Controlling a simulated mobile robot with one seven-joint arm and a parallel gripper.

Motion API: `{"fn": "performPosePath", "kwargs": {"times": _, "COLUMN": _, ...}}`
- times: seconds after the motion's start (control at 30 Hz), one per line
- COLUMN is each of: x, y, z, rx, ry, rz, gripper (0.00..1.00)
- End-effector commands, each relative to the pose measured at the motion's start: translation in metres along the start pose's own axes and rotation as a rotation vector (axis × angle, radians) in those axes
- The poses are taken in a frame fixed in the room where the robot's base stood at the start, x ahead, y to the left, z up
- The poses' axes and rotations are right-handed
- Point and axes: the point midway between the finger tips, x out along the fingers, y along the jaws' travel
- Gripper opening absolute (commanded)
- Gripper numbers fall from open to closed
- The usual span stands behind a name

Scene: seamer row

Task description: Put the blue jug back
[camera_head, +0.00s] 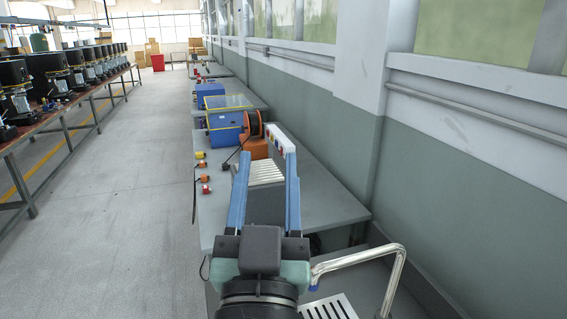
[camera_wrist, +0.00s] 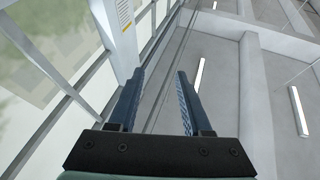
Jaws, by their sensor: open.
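No blue jug can be made out in either view. My gripper (camera_head: 266,152) is open, with its two blue fingers apart and nothing between them. In the head view it reaches forward over the near grey workbench (camera_head: 325,195). In the wrist view my gripper (camera_wrist: 160,75) points up toward the windows and ceiling, with only background between the fingers. My arm and gripper hide part of the bench top.
The bench holds an orange cable reel (camera_head: 254,126), a white socket strip (camera_head: 279,138) and small red-yellow connectors (camera_head: 204,178). A blue box (camera_head: 224,130) stands behind. A bent chrome tube (camera_head: 392,275) is near right. A wall (camera_head: 440,180) bounds the right; the aisle (camera_head: 130,220) is clear.

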Motion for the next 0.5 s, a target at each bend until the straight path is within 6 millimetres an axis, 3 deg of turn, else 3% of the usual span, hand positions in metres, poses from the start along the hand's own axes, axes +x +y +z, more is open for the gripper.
{"fn": "performPosePath", "kwargs": {"times": 0.03, "x": 0.007, "y": 0.004, "z": -0.049, "rx": -0.001, "ry": 0.092, "rz": 0.001, "gripper": 0.49}}
{"fn": "performPosePath", "kwargs": {"times": 0.1, "x": 0.009, "y": 0.007, "z": -0.099, "rx": -0.008, "ry": 0.185, "rz": -0.003, "gripper": 0.49}}
{"fn": "performPosePath", "kwargs": {"times": 0.2, "x": 0.004, "y": 0.010, "z": -0.153, "rx": -0.021, "ry": 0.287, "rz": -0.010, "gripper": 0.49}}
{"fn": "performPosePath", "kwargs": {"times": 0.33, "x": -0.004, "y": 0.011, "z": -0.192, "rx": -0.034, "ry": 0.363, "rz": -0.018, "gripper": 0.49}}
{"fn": "performPosePath", "kwargs": {"times": 0.5, "x": -0.008, "y": 0.011, "z": -0.203, "rx": -0.040, "ry": 0.386, "rz": -0.020, "gripper": 0.49}}
